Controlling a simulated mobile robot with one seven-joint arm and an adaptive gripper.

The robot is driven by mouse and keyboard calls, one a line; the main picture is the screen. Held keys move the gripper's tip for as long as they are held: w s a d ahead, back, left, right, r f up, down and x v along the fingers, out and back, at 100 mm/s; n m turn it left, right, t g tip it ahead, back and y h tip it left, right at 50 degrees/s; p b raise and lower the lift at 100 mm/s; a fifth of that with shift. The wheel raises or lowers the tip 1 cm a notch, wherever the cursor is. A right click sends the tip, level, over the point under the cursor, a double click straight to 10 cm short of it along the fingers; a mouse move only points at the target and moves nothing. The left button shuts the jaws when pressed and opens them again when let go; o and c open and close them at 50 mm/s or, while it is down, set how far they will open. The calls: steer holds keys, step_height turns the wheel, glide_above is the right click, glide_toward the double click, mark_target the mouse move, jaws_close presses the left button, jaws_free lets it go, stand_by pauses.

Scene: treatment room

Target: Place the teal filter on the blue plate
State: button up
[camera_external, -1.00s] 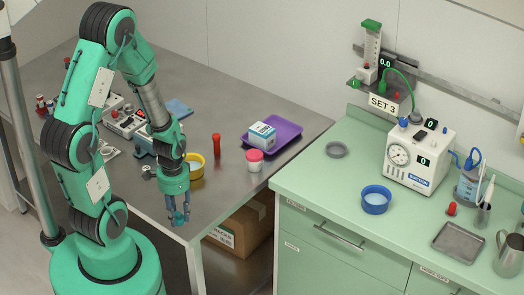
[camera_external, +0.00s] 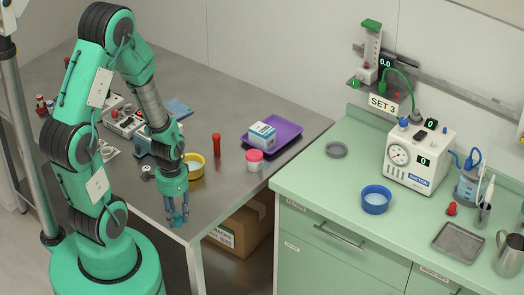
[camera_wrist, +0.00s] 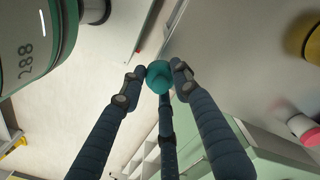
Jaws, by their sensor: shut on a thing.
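My gripper (camera_external: 177,217) points down in front of the metal table's near edge in the external view. Its fingers are shut on the teal filter (camera_wrist: 159,76), a small rounded teal piece at the fingertips in the wrist view. In the external view the filter is small and hard to tell from the fingers. A flat blue piece (camera_external: 179,108) lies at the back of the metal table, behind my arm and well away from the gripper; it may be the blue plate. A round blue-rimmed dish (camera_external: 376,208) stands on the green counter at right.
On the metal table (camera_external: 225,185) are a yellow-rimmed bowl (camera_external: 196,174), a red tube (camera_external: 216,145), a pink-lidded jar (camera_external: 254,162) and a purple tray (camera_external: 288,138) with a box.

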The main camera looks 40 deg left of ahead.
steer(key=w+a+r, duration=0.1)
steer(key=w+a, duration=0.3)
steer(key=w, duration=0.4)
steer(key=w+a+r, duration=0.1)
steer(key=w+a, duration=0.2)
steer(key=w, duration=0.5)
step_height(320, 180, up, 4)
steer(key=n, duration=0.2)
glide_above(175, 114)
steer(key=shift+s+r, duration=0.1)
steer(key=shift+r, duration=0.1)
steer(key=shift+f, duration=0.15)
steer(key=shift+f+b, duration=0.5)
steer(key=shift+f, duration=2.5)
steer(key=shift+f, duration=0.1)
